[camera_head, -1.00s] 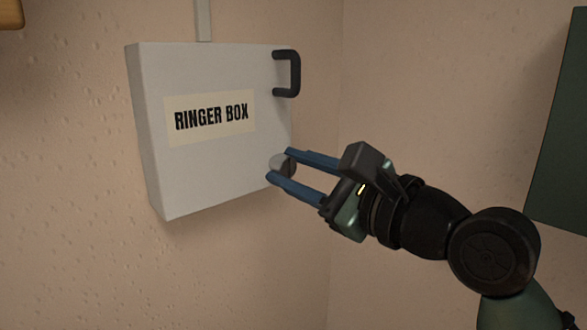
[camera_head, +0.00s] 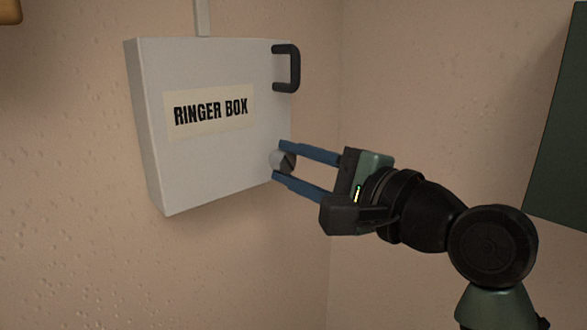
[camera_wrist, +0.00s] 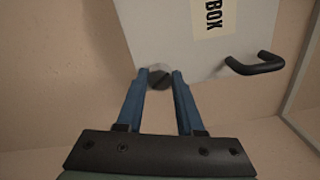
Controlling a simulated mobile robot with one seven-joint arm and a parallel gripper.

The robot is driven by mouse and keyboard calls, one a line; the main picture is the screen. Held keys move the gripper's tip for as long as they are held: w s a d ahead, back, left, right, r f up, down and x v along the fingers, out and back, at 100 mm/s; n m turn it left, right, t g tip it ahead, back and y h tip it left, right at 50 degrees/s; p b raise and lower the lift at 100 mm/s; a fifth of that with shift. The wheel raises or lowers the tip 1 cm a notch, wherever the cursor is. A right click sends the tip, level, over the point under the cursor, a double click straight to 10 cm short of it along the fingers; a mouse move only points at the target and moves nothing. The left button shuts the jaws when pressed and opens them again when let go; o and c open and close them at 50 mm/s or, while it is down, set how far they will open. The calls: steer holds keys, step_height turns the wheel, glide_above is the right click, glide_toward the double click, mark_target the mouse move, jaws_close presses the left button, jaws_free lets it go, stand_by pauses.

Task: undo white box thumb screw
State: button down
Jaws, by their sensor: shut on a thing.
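The white box (camera_head: 212,150), labelled "RINGER BOX", is mounted on the wall with its lid flush. A round grey thumb screw (camera_head: 282,161) sits near its lower right corner. My gripper (camera_head: 278,161) reaches in from the right, its two blue fingers above and below the screw, shut on its sides. In the wrist view the thumb screw (camera_wrist: 158,73), with a dark slot across it, lies between the fingertips (camera_wrist: 158,77). The white box (camera_wrist: 185,45) also shows there, partly cut off.
A black handle (camera_head: 288,68) stands out from the box's upper right edge. A grey conduit (camera_head: 203,18) runs up from the box top. A dark green panel (camera_head: 560,120) is on the right wall. The wall below the box is bare.

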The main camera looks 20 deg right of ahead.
steer(key=n+b, duration=0.1)
steer(key=n, duration=0.1)
steer(key=n+b, duration=0.1)
steer(key=n, duration=0.1)
steer(key=shift+f+n, duration=0.2)
steer(key=shift+n, duration=0.1)
steer(key=n+b, duration=0.2)
steer(key=n, duration=0.1)
steer(key=shift+n, duration=0.4)
steer(key=n+b, duration=0.3)
steer(key=n, duration=0.1)
steer(key=shift+r, duration=0.1)
steer(key=n+b, duration=0.3)
steer(key=n, duration=0.2)
steer(key=n+b, duration=0.2)
steer(key=n, duration=0.3)
steer(key=shift+b, duration=0.4)
steer(key=n+b, duration=0.2)
steer(key=n, duration=0.3)
steer(key=shift+r, duration=0.15)
steer(key=shift+n, duration=0.5)
steer(key=c, duration=0.5)
jaws_free()
steer(key=shift+a, duration=0.1)
